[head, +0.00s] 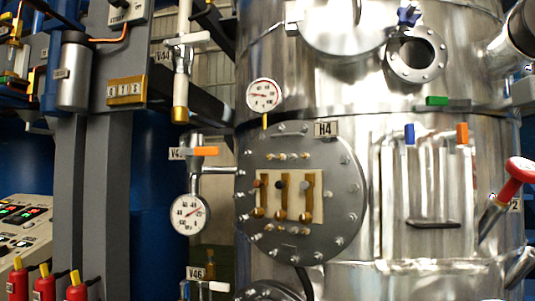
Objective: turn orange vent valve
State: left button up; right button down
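An orange lever handle (205,151) sits on a valve at the left of the steel vessel. It lies roughly level, just above a round dial gauge (190,213). A tag starting "V4" (177,153) is beside it, its last character partly covered. A second, smaller orange handle (462,133) stands upright on the vessel's right part, near a blue handle (409,134). I cannot tell from the picture which orange handle is the vent valve. Neither of my grippers is in view.
The vessel has a round flange plate (343,185) tagged H4. A white-handled valve (189,39) is above the orange lever and another valve (210,286) below. A red valve knob (520,169) juts out right. A control panel (22,232) and red cylinders (44,285) are lower left.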

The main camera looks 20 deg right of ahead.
aim_at(197, 152)
jog(key=z, duration=0.2)
jog(key=k, duration=0.5)
jog(key=u, duration=1.2)
jog(key=i, duration=0.8)
jog(key=z, duration=1.6)
